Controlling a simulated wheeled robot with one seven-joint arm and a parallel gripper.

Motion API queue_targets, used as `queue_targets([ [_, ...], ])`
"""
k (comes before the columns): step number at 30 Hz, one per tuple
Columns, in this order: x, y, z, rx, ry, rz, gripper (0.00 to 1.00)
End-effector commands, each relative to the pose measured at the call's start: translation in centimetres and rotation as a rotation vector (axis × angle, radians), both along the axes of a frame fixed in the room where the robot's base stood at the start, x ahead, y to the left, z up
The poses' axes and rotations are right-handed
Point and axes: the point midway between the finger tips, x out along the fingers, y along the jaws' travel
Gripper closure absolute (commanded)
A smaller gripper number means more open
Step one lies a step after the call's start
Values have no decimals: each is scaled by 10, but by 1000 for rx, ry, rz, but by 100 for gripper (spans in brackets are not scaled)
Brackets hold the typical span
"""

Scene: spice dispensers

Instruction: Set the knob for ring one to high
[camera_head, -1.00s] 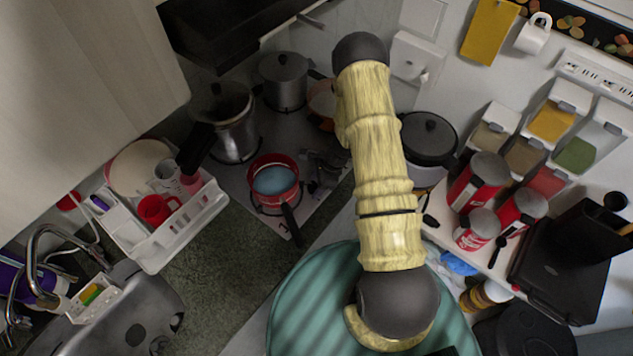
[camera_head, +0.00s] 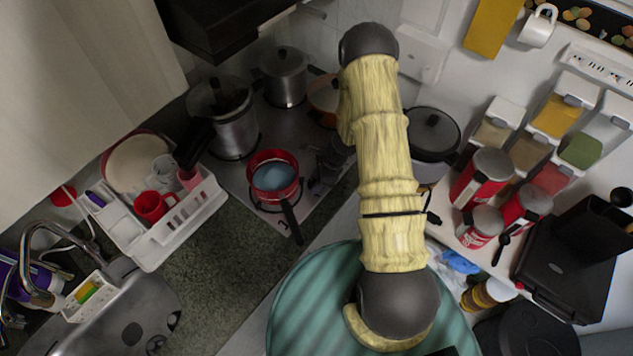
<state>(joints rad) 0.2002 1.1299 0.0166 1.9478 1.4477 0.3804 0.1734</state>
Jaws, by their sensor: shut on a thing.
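The dark stove top (camera_head: 228,172) lies left of my arm, with several pots on it. My gripper (camera_head: 328,168) is a small dark shape low at the stove's right side, partly behind my pale yellow arm. It is shut on what seems to be a stove knob. The knob itself is too dark and small to make out. I cannot read its setting or which ring it serves. A red pan (camera_head: 272,178) with bluish contents stands just left of my gripper, its dark handle toward the front edge.
Two steel pots (camera_head: 236,125) and an orange pan (camera_head: 322,94) stand farther back on the stove. A white pot with a dark lid (camera_head: 432,132) is right of my arm. Red canisters (camera_head: 483,176) stand at right. A white dish rack (camera_head: 180,232) is at left.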

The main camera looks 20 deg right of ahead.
Motion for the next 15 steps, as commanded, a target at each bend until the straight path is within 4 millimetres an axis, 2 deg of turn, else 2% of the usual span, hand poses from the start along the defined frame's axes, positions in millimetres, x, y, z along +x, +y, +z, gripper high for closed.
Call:
queue_targets([
  [3, 1, -1, -5, 0, -5, -49, 87],
  [15, 0, 0, -7, -1, -7, -270, 87],
])
